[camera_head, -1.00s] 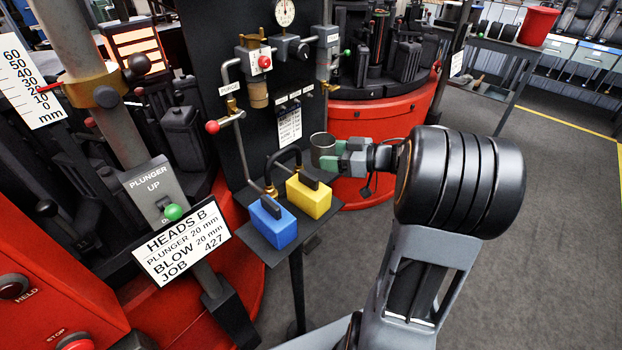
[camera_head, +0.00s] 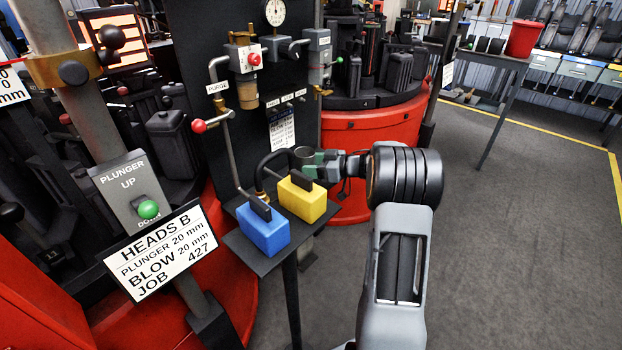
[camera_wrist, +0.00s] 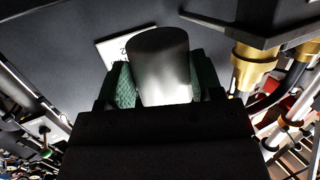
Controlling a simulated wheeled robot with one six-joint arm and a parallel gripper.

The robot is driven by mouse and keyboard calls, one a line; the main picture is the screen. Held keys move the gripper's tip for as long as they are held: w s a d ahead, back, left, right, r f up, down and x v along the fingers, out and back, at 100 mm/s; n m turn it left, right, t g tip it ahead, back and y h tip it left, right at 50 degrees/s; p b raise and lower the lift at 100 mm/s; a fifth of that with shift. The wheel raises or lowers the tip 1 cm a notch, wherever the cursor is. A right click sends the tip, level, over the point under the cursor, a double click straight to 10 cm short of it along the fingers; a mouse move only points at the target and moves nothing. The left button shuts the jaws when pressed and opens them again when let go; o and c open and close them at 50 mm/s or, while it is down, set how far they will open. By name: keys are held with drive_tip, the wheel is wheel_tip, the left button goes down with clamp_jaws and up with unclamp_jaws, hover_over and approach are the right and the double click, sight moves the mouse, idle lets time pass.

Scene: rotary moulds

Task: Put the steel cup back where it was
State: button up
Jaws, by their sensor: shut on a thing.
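The steel cup (camera_head: 302,155) is held in my gripper (camera_head: 312,160), behind the yellow block on the small stand. In the wrist view the cup (camera_wrist: 160,65) shows as a smooth grey cylinder between two green-padded fingers (camera_wrist: 158,88), which are closed on its sides. In the head view the cup is small and partly hidden by the fingers. It looks upright there and level with or a little above the tops of the blocks; its exact distance from the stand cannot be told.
A small dark stand (camera_head: 240,243) bears a blue block (camera_head: 264,232) and a yellow block (camera_head: 303,200). A black panel with pipes, a red valve knob (camera_head: 198,126) and a gauge (camera_head: 275,12) rises behind. A red bucket (camera_head: 524,40) is on a cart at back right. Floor at right is clear.

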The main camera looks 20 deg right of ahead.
drive_tip(key=shift+w+f, duration=0.35)
drive_tip(key=shift+f, duration=0.2)
drive_tip(key=shift+w+d+f+b, duration=0.15)
drive_tip(key=shift+f+b, duration=0.5)
drive_tip(key=shift+f, duration=1)
drive_tip(key=shift+f, duration=0.15)
drive_tip(key=o, duration=1)
drive_tip(key=shift+o, duration=0.2)
drive_tip(key=shift+r, duration=0.2)
drive_tip(key=p+v, duration=0.3)
drive_tip(key=v, duration=0.9)
drive_tip(key=shift+f, duration=0.1)
